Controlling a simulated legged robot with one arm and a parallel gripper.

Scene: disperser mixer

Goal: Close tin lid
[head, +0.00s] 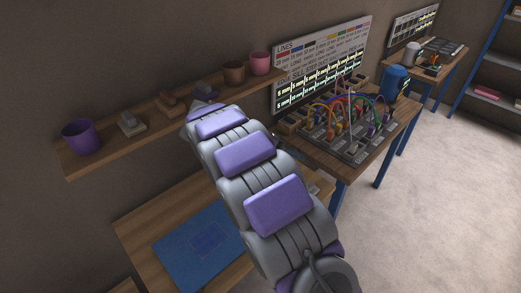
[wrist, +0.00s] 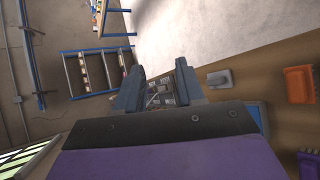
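No tin or lid can be made out for certain in either view. A blue cylindrical container (head: 396,82) stands at the far end of the cable bench in the head view; whether it is a tin, or has a lid, I cannot tell. My gripper shows in the wrist view (wrist: 159,88) with its two grey fingers apart and nothing visibly held between them. Beyond the gap is a blurred, cluttered patch that looks like the cable board. In the head view my arm reaches up toward the wall shelf and hides most of the gripper.
The wooden wall shelf (head: 105,151) holds a purple cup (head: 81,137), small blocks, a brown cup (head: 234,73) and a pink cup (head: 260,63). A blue mat (head: 185,262) lies on the bench below. The cable board (head: 350,125) fills the middle bench. The right floor is clear.

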